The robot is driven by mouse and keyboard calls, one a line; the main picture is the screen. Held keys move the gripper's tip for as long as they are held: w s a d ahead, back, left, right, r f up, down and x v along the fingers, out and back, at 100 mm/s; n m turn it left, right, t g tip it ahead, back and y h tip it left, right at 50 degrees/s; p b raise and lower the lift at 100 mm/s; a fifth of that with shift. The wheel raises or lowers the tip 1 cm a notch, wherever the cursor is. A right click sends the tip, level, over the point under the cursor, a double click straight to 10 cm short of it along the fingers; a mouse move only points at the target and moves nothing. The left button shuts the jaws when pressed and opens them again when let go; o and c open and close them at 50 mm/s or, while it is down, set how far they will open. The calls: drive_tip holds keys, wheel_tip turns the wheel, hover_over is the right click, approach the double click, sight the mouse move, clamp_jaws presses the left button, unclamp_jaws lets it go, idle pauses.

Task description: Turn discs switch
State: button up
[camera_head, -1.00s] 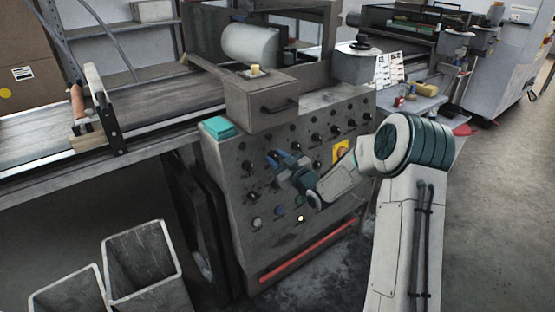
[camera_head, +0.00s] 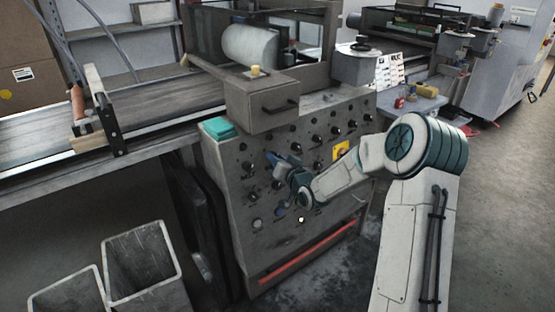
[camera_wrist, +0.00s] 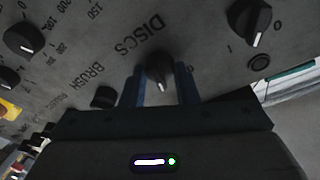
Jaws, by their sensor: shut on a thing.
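The discs switch (camera_wrist: 158,72) is a black rotary knob with a pale pointer line, beside the upside-down word DISCS on the grey panel in the wrist view. My gripper (camera_wrist: 160,86) has one blue finger on each side of this knob and is shut on it. In the head view, my gripper (camera_head: 274,158) is at the upper left part of the control panel (camera_head: 225,165). The knob between the fingers is hidden there by the gripper.
Other black knobs surround the gripper, one close by at the upper right (camera_wrist: 250,20). A grey drawer box (camera_head: 255,108) sits above the panel, with a teal block (camera_head: 217,128) beside it. Two open bins (camera_head: 140,265) stand on the floor at lower left.

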drive_tip(key=shift+m, duration=1.2)
drive_tip(key=o, duration=1)
drive_tip(key=shift+c, duration=0.2)
drive_tip(key=p+v, duration=0.1)
drive_tip(key=v, duration=1.2)
drive_tip(key=shift+s+r, duration=0.2)
drive_tip(key=shift+s, duration=0.25)
drive_tip(key=shift+h, duration=0.3)
